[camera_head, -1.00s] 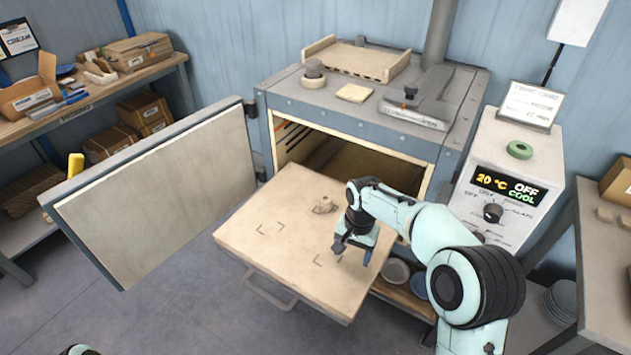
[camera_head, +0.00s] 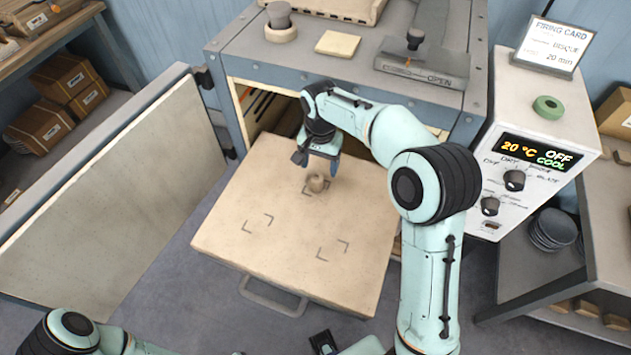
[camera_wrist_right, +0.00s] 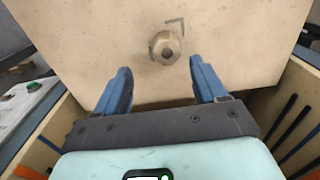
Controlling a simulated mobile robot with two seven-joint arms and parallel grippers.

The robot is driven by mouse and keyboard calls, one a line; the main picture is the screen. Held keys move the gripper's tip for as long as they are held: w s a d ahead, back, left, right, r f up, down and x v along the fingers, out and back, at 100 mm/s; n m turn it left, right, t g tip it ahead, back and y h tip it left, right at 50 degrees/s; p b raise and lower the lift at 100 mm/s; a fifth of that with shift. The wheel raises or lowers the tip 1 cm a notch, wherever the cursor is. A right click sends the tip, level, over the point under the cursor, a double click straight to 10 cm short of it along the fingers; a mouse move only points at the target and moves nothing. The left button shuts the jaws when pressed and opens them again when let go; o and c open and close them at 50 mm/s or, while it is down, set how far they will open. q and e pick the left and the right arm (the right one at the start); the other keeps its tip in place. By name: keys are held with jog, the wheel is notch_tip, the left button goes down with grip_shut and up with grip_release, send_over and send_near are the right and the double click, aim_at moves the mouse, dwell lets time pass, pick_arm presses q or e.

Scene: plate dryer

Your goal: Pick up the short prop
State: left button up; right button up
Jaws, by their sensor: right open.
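The short prop (camera_head: 316,183) is a small beige stub standing on the pulled-out pale shelf (camera_head: 300,265), inside corner marks near the oven mouth. In the right wrist view the prop (camera_wrist_right: 166,47) shows from above, just beyond the gap between the blue fingers. My right gripper (camera_head: 317,166) is open and empty, just behind the prop on the oven side. In the right wrist view my right gripper's fingers (camera_wrist_right: 160,72) are apart and do not touch it.
The grey oven door (camera_head: 110,185) stands open at the left. The oven (camera_head: 230,75) rises behind the shelf. Two other corner-marked spots on the shelf are empty. A control box (camera_head: 540,120) reading 20 °C, OFF and COOL stands at the right.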

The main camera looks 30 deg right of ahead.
aim_at(316, 178)
jog(key=f, duration=0.5)
jog(key=w+f, duration=0.1)
jog(key=f, duration=0.1)
jog(key=shift+a+f, duration=0.25)
jog(key=shift+f, duration=0.05)
jog(key=shift+c, duration=0.3)
jog(key=c, duration=1.1)
jog(key=shift+r, duration=0.2)
